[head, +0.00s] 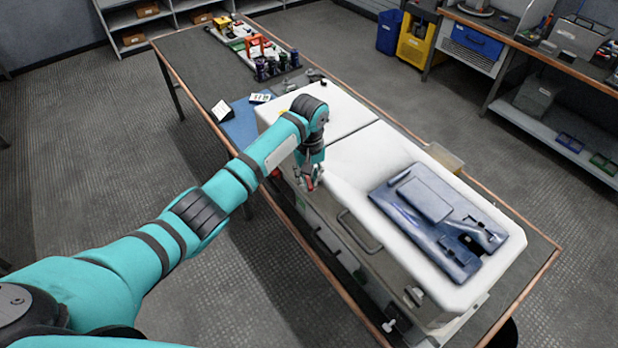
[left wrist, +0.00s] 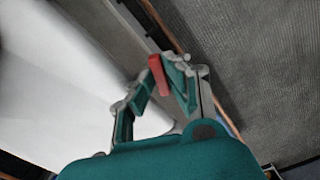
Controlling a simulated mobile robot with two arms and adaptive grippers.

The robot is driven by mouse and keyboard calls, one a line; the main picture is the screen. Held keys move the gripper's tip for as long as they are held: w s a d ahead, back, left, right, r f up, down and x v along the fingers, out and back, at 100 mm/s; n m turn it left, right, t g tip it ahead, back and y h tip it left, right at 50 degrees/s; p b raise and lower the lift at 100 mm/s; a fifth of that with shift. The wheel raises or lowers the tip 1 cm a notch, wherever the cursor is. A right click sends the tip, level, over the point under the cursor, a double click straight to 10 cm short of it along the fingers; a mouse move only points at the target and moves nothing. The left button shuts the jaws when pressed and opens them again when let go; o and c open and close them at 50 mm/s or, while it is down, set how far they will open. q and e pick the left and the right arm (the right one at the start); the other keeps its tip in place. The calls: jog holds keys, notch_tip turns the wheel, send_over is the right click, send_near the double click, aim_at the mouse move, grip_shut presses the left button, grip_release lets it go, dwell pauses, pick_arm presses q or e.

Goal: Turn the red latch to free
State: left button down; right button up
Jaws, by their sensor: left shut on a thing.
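My left gripper (head: 309,180) reaches down at the front edge of a large white-lidded case (head: 375,160) on the table. In the left wrist view the fingertips (left wrist: 166,72) are closed around a red latch (left wrist: 158,76), a short red bar. In the head view only a little red shows at the fingertips, and the fingers hide most of the latch. The exact angle of the latch is hard to tell. My right gripper is not in view.
A blue panel-like tray (head: 425,200) lies on the right of the case lid. A handle (head: 358,232) juts from the case front. Several small jars and a red rack (head: 260,47) stand at the table's far end. A workbench (head: 560,60) is at upper right.

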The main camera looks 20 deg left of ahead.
aim_at(308, 181)
pick_arm(q)
jog(key=shift+w+r, duration=0.1)
jog(key=c, duration=1.3)
grip_release()
jog(key=shift+a, duration=0.1)
jog(key=shift+c, duration=0.2)
jog(key=shift+r, duration=3.95)
